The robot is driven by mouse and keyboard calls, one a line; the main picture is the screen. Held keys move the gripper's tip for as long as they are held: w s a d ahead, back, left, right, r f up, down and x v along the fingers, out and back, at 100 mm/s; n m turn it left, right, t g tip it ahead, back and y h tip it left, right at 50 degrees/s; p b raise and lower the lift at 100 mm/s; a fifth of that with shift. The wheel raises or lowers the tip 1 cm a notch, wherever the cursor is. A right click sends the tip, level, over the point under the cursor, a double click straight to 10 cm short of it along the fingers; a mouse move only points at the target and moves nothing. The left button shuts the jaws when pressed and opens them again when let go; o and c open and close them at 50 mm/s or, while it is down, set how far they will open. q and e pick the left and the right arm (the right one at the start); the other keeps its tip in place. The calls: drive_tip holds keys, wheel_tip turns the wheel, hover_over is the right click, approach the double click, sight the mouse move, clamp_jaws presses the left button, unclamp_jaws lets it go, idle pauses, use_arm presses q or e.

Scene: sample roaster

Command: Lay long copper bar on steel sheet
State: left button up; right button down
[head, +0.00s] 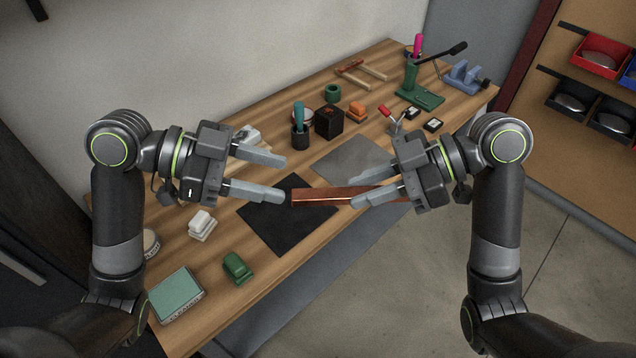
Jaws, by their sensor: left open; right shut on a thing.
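The long copper bar (326,195) is held roughly level by my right gripper (364,187), which is shut on its right part. The bar's left end reaches over the dark mat (290,222); I cannot tell its exact height above the bench. The grey steel sheet (347,157) lies flat on the bench behind the bar, partly hidden by my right gripper. My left gripper (284,179) is open and empty, its fingertips left of the bar's left end.
The wooden bench (215,283) carries a black box (329,121), a cup with a teal-handled tool (300,135) and a green lever press (417,90) behind the sheet. A teal-topped box (176,294) and green block (236,267) sit front left. Bare wood lies between them and the mat.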

sight(332, 192)
use_arm(q)
drive_tip(key=shift+x, duration=4.6)
clamp_jaws()
unclamp_jaws()
drive_tip(key=shift+a, duration=0.1)
drive_tip(key=v, duration=1.1)
drive_tip(key=shift+a+r, duration=0.2)
drive_tip(key=shift+a, duration=0.15)
